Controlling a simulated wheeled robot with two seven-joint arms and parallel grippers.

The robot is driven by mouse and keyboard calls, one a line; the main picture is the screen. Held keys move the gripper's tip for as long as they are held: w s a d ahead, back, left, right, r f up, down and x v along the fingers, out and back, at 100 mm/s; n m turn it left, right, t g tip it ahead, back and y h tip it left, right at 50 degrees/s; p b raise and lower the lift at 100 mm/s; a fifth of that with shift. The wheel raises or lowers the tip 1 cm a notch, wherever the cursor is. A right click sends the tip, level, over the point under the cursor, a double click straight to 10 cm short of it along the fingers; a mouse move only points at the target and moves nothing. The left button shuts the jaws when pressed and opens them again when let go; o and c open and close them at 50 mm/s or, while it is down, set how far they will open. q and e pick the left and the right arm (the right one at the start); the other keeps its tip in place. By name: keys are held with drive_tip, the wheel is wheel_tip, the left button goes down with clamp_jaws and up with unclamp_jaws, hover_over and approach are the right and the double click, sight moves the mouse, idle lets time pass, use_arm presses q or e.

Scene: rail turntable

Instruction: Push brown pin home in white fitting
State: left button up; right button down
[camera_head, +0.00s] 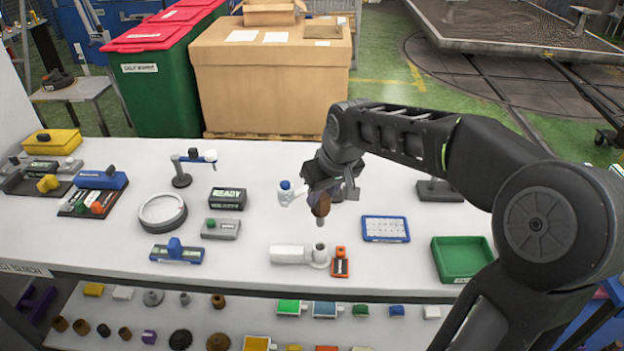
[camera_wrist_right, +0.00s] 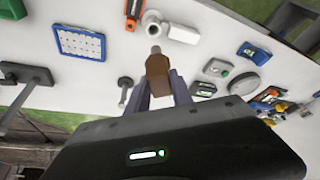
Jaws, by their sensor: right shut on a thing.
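My right gripper (camera_head: 318,190) is shut on the brown pin (camera_head: 321,207), which has a brown head and a grey shank pointing down. The pin also shows between the fingers in the right wrist view (camera_wrist_right: 157,71). The white fitting (camera_head: 292,254) lies on the table as a horizontal white body with a round upright socket at its right end. The fitting also shows at the top of the right wrist view (camera_wrist_right: 180,32). The pin is held above the fitting's socket end, apart from it. My left gripper is not in view.
An orange and black block (camera_head: 340,264) stands close to the fitting's right side. A blue-framed grid tray (camera_head: 385,229) and a green tray (camera_head: 461,258) lie further right. A white valve with a blue cap (camera_head: 286,190) stands behind. A grey ring (camera_head: 162,211) lies left.

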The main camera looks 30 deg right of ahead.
sight(322, 215)
drive_tip(key=shift+s, duration=0.2)
drive_tip(key=shift+f, duration=0.1)
drive_tip(key=shift+f+b, duration=2.6)
drive_tip(key=shift+f, duration=0.2)
drive_tip(key=shift+b, duration=0.3)
drive_tip(key=shift+f+b, duration=2.25)
drive_tip(key=shift+f, duration=0.5)
drive_tip(key=c, duration=1.1)
unclamp_jaws()
drive_tip(key=shift+o, duration=0.2)
